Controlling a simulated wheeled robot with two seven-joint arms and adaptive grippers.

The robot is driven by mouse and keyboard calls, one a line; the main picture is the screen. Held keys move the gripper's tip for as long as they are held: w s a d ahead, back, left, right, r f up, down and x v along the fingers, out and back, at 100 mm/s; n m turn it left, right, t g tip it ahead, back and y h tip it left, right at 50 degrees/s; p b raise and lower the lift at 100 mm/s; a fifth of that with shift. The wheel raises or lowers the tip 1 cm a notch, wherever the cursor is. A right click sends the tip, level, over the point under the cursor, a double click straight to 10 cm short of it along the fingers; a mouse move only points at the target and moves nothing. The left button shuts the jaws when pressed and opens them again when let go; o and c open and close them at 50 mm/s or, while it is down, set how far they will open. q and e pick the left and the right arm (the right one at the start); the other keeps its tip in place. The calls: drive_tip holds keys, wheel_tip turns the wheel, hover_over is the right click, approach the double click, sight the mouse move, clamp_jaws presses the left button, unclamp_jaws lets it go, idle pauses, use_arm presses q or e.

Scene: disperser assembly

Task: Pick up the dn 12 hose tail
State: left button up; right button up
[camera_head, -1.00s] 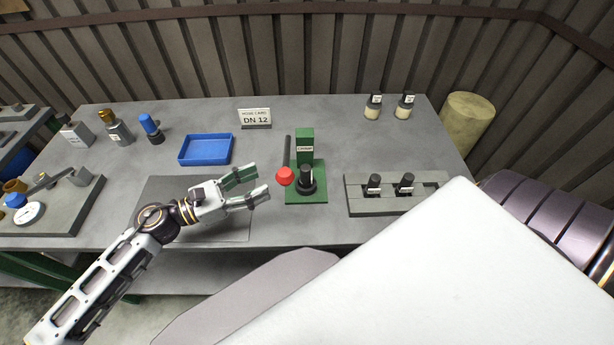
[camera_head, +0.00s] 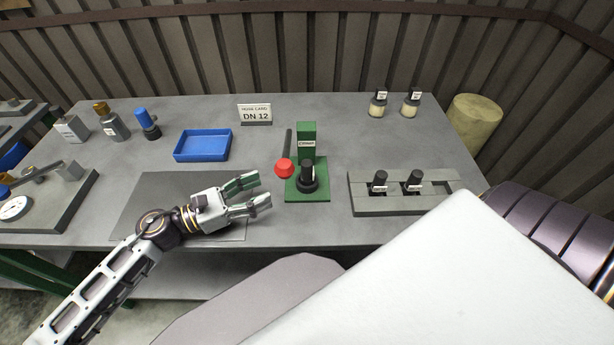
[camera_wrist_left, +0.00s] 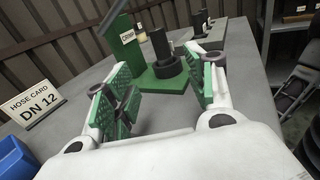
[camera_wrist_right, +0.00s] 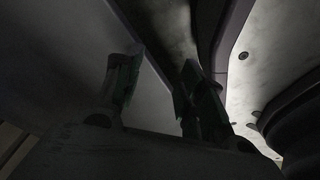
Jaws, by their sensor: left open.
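Two black upright fittings with small white labels, the left one (camera_head: 379,181) and the right one (camera_head: 413,181), stand in a grey slotted holder (camera_head: 450,203) at the right of the bench. Their labels are too small to read, so I cannot tell which is the DN 12 hose tail. A card reading "DN 12" (camera_head: 255,115) stands at the back; it also shows in the left wrist view (camera_wrist_left: 40,103). My left gripper (camera_head: 259,191) is open and empty, left of the green press. My right gripper (camera_wrist_right: 160,85) shows dark in its wrist view, fingers apart with nothing visible between them.
The green press (camera_head: 307,145) has a red-knobbed lever (camera_head: 284,168) and a black cylinder on its base. A blue tray (camera_head: 202,145) stands at the left. Two cream-and-black bottles (camera_head: 378,104) stand at the back right. A dark mat (camera_head: 150,195) lies under my left gripper.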

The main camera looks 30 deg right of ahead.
sight(307, 172)
use_arm(q)
drive_tip(key=shift+d, duration=0.1)
drive_tip(key=shift+s+d+p, duration=0.2)
drive_tip(key=shift+d, duration=1.9)
drive_tip(key=shift+s+d+p, duration=0.15)
drive_tip(key=shift+d+p, duration=0.05)
drive_tip(key=shift+d, duration=1.9)
use_arm(e)
drive_tip(key=shift+s+d+f, duration=0.1)
drive_tip(key=shift+s+d, duration=0.15)
drive_tip(key=shift+s, duration=0.25)
drive_tip(key=shift+s+d+f, duration=0.1)
drive_tip(key=shift+s+d, duration=0.1)
drive_tip(key=shift+s, duration=0.25)
drive_tip(key=shift+w, duration=0.1)
use_arm(q)
drive_tip(key=shift+s+d, duration=0.1)
drive_tip(key=shift+d, duration=0.7)
drive_tip(key=shift+s+d+p, duration=0.2)
drive_tip(key=shift+d+p, duration=0.1)
drive_tip(key=shift+d, duration=1.5)
use_arm(e)
drive_tip(key=shift+s+d, duration=0.4)
drive_tip(key=shift+s, duration=0.15)
drive_tip(key=shift+w, duration=0.15)
use_arm(q)
drive_tip(key=shift+c, duration=0.5)
